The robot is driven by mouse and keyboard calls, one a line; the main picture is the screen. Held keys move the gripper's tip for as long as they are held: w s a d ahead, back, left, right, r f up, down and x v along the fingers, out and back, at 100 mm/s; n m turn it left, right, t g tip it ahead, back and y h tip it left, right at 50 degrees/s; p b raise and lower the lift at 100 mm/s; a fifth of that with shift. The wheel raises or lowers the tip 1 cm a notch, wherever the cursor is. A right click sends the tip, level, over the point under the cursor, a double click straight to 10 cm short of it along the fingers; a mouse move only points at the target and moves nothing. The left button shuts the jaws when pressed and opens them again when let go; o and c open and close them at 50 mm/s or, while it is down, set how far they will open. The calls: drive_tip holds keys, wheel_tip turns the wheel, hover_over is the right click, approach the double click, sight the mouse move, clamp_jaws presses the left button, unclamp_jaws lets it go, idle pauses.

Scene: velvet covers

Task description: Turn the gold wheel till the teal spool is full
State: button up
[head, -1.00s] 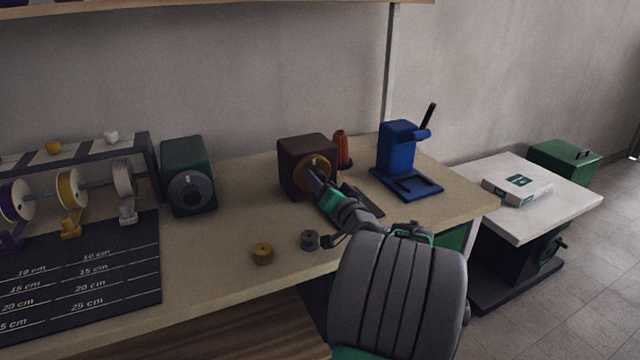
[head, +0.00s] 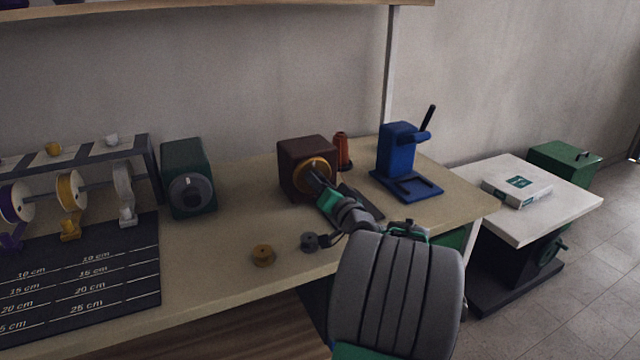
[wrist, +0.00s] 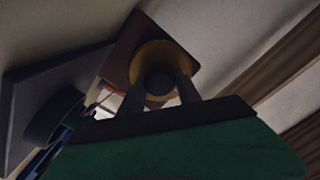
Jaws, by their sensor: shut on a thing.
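The gold wheel (head: 307,164) is on the front of a dark brown box (head: 298,146) on the bench. In the wrist view the gold wheel (wrist: 148,58) is a ring around a dark round hub, with the brown box (wrist: 123,45) behind it. My gripper (head: 316,178) is at the wheel's front, and in the wrist view its two fingers (wrist: 160,90) are on either side of the dark hub, shut on it. My arm and fingers cover part of the wheel. I cannot make out a teal spool in either view.
A rust thread cone (head: 342,152) and a blue press (head: 398,150) stand right of the box. A gold spool (head: 263,256) and a grey spool (head: 309,242) lie in front. A green box with a dial (head: 188,185) and ribbon rack (head: 150,165) are left.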

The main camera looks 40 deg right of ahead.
clamp_jaws()
